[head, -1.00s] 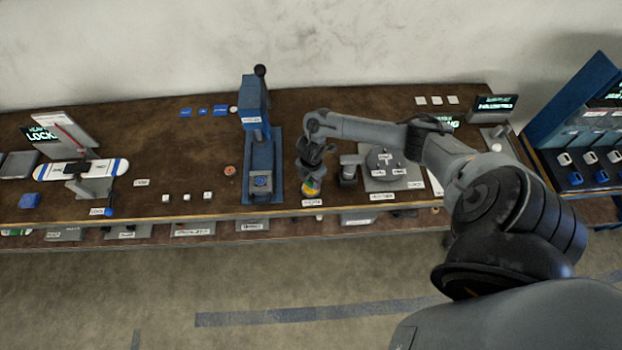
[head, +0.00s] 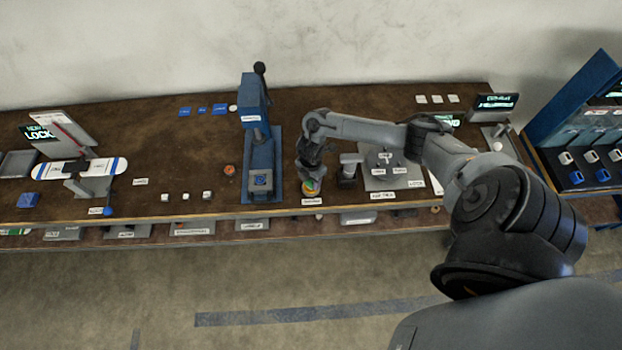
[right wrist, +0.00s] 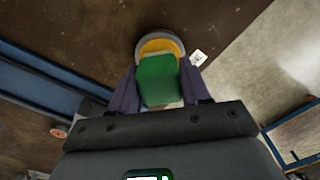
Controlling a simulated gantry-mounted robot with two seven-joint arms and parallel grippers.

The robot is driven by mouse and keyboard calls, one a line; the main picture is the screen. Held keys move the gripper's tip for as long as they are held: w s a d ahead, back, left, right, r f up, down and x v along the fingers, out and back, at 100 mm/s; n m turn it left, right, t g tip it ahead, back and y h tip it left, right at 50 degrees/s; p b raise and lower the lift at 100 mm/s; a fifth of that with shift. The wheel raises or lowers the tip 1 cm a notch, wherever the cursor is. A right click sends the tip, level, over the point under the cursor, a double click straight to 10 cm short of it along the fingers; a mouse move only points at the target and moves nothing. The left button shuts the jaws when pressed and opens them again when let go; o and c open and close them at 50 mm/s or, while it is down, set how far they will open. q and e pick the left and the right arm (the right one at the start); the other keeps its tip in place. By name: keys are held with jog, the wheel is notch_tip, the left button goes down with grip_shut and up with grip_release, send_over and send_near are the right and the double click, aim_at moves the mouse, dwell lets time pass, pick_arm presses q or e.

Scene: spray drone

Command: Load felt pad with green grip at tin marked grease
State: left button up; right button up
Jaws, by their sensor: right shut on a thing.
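My right gripper (head: 311,179) is low over the front edge of the bench. It is shut on a green grip (right wrist: 158,80), which sits between its two fingers in the right wrist view. The felt pad under the grip is hidden. Right at the grip is a round tin (right wrist: 160,42) with a grey rim and yellow-orange inside. The tin also shows under the gripper in the head view (head: 312,190). I cannot tell whether the pad touches the grease. A small white label (head: 312,201) lies in front of the tin, too small to read. My left gripper is out of view.
A blue lever press (head: 262,150) stands just left of my right gripper. A grey post (head: 349,170) and a grey plate (head: 385,170) stand to its right. A small orange-red round piece (head: 229,170) and white cubes (head: 185,197) lie further left on the brown bench.

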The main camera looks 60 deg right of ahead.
jog(key=shift+f+b, duration=0.3)
jog(key=shift+f, duration=0.2)
dwell(0.3)
dwell(0.7)
jog(key=shift+f, duration=0.1)
dwell(0.5)
notch_tip(320, 180, up, 7)
jog(key=p, duration=0.7)
dwell(0.5)
